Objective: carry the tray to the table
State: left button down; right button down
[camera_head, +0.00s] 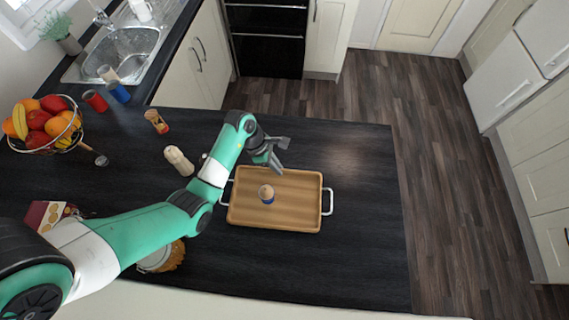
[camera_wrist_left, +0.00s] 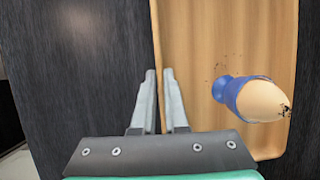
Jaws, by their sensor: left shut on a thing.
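The wooden tray (camera_head: 298,205) with white side handles lies on the dark worktop (camera_head: 350,270) in the head view. My left gripper (camera_head: 280,158) is at the tray's far edge. In the left wrist view, the left gripper (camera_wrist_left: 158,75) has its fingers on either side of the tray's rim (camera_wrist_left: 156,45) and is shut on it. The egg cup (camera_wrist_left: 228,93) appears right of the fingers there. My right gripper is not in view.

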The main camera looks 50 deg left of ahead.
pick_arm(q)
jog(key=shift+f, duration=0.3)
jog(key=c, duration=1)
grip_release()
jog(key=shift+o, duration=0.2)
jog(key=shift+r, duration=0.1)
